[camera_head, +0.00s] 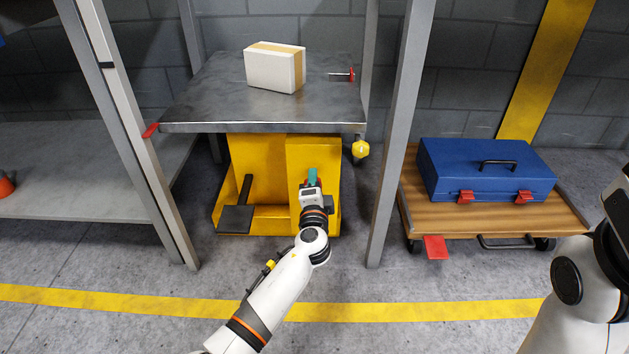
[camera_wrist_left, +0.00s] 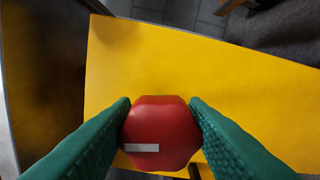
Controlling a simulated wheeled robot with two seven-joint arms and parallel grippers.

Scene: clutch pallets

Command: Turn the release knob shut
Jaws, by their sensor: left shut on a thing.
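The release knob (camera_wrist_left: 160,132) is red with a white mark and sits on the yellow pump housing (camera_head: 313,157) of the lift table. In the left wrist view the knob lies between the two green fingers of my left gripper (camera_wrist_left: 160,120), which touch its sides. The white mark lies level in that view, left of the knob's middle. In the head view my left gripper (camera_head: 311,178) is at the front of the housing and mostly hides the knob. My right arm shows at the right edge, but its fingers are not in view.
A steel lift table top (camera_head: 220,100) bears a white box (camera_head: 273,68). A black foot pedal (camera_head: 237,217) is left of my gripper. A grey post (camera_head: 400,130) stands to the right, then a wooden dolly (camera_head: 490,215) with a blue toolbox (camera_head: 485,168).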

